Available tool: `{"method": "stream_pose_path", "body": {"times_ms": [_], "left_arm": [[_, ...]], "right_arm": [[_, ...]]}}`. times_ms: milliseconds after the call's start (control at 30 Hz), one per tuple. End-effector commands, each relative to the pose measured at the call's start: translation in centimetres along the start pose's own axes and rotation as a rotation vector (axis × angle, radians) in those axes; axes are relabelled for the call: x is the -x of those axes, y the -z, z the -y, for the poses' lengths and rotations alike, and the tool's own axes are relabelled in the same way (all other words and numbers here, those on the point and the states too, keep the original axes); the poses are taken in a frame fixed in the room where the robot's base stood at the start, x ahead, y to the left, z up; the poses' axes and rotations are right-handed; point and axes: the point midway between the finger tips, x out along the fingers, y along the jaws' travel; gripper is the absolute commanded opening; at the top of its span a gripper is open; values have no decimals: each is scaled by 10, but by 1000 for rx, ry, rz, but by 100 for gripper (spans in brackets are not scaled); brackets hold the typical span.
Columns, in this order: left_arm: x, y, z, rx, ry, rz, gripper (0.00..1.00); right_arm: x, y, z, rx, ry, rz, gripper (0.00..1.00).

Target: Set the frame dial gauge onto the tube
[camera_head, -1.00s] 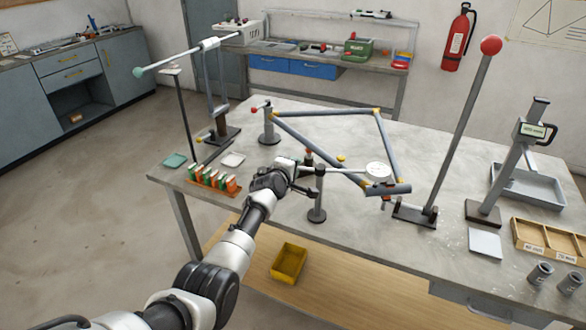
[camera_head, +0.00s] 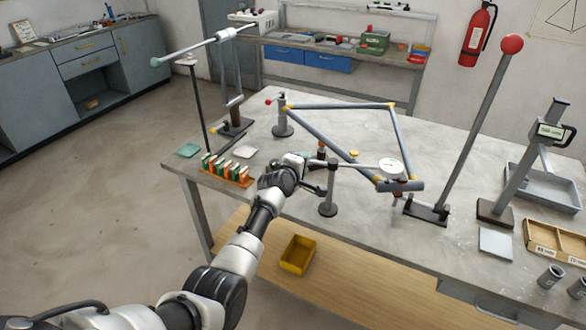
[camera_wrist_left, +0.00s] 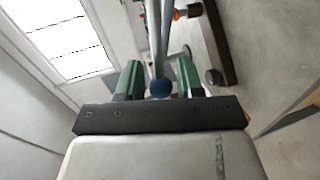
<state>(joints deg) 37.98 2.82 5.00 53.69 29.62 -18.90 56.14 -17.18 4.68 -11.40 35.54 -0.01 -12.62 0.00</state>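The dial gauge (camera_head: 390,168), a white round dial on a thin light rod, sits just above the short thick grey tube (camera_head: 408,186) at the frame's near corner; I cannot tell whether it touches. The rod runs left past a dark post stand (camera_head: 328,200) to my left gripper (camera_head: 310,168). In the left wrist view, my green gripper fingers (camera_wrist_left: 158,72) stand on both sides of the rod (camera_wrist_left: 157,45), with gaps visible on each side. My right gripper is not in view.
The grey frame (camera_head: 345,106) lies over the workbench (camera_head: 455,255). A tall red-ball lever (camera_head: 470,130) stands to its right, and a left stand (camera_head: 235,126) has a long bar. An orange and green rack (camera_head: 228,172) is left of my gripper. A yellow bin (camera_head: 298,254) sits below.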

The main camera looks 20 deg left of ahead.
Motion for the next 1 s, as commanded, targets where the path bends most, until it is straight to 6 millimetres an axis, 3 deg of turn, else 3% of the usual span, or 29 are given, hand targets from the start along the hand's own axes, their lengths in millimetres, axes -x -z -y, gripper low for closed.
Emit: {"method": "stream_pose_path", "body": {"times_ms": [200,500,1000], "left_arm": [[36,0,0,0,0,-3,37],[74,1,1,0,-1,-2,37],[85,1,0,0,0,-2,37]], "right_arm": [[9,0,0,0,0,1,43],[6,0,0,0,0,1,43],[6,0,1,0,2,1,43]]}}
